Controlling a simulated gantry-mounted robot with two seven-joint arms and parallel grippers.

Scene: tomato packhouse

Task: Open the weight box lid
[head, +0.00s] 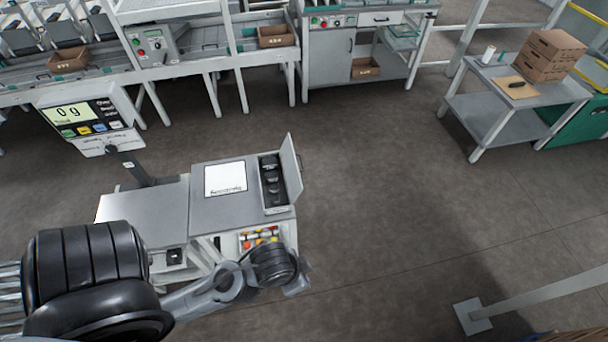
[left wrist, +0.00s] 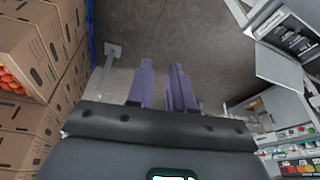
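The weight box (head: 273,188) sits at the right end of the scale bench, with several dark weights in its tray. Its lid (head: 291,170) stands up, open, along the box's right side. In the left wrist view the box (left wrist: 286,34) and the raised pale lid (left wrist: 282,72) show at the upper right. My left gripper (head: 299,285) is low, in front of the bench's right front corner, apart from the lid. In the left wrist view its two purple fingers (left wrist: 162,88) are apart with nothing between them. My right gripper is not in view.
A scale display (head: 72,114) reading 0 g stands at the left over the steel scale plate (head: 145,212). A white sheet (head: 225,178) lies beside the box. Small coloured items (head: 260,238) sit below. Cardboard cartons (left wrist: 28,60) are stacked left in the wrist view. Floor right of the bench is clear.

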